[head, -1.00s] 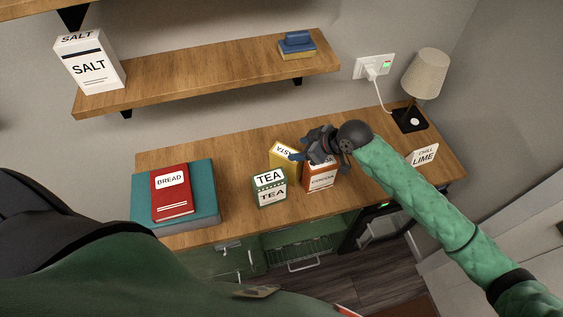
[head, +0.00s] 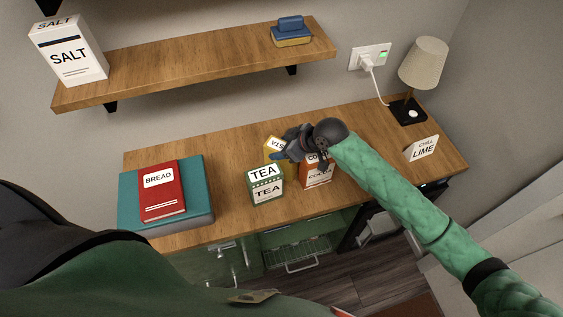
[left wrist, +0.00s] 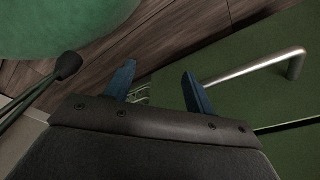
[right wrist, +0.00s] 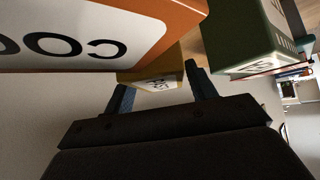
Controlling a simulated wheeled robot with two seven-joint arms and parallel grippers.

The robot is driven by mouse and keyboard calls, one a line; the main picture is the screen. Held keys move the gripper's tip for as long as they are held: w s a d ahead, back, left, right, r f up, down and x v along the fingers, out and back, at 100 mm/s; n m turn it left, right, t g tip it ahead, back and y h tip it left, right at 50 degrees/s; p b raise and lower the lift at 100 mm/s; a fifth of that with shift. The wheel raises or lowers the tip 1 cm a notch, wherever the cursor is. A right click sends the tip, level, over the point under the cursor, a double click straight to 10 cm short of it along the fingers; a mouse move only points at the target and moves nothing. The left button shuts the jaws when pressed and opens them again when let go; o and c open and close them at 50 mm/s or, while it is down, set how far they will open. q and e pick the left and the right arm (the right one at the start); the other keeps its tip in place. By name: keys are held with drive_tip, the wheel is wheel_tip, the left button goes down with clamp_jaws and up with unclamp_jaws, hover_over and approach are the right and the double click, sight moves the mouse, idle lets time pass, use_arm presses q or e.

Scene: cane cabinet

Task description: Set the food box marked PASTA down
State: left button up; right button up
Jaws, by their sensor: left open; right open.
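The yellow PASTA box (head: 274,143) stands on the wooden desk top behind the TEA box, with its white label partly covered by my right gripper (head: 279,155). In the right wrist view the PASTA box (right wrist: 158,80) shows between the tips of the two open fingers (right wrist: 159,88). The fingers are apart; I cannot tell how far they reach along its sides. My left gripper (left wrist: 158,80) is open and empty in the left wrist view, low by a green cabinet front with a metal handle (left wrist: 255,68).
The green TEA box (head: 266,184) and the orange COCOA box (head: 317,172) stand close around the gripper. A red BREAD book (head: 162,205) lies on a teal book (head: 203,190) at left. The CHILI LIME card (head: 422,148) and lamp (head: 423,65) stand right. A shelf (head: 190,75) hangs above.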

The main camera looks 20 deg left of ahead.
use_arm(q)
drive_tip(key=shift+w+r, duration=0.1)
drive_tip(key=shift+w, duration=0.2)
use_arm(e)
drive_tip(key=shift+a+f, duration=0.1)
drive_tip(key=shift+a, duration=0.05)
drive_tip(key=shift+w, duration=0.1)
clamp_jaws()
use_arm(q)
drive_tip(key=shift+w, duration=0.1)
drive_tip(key=shift+r, duration=0.1)
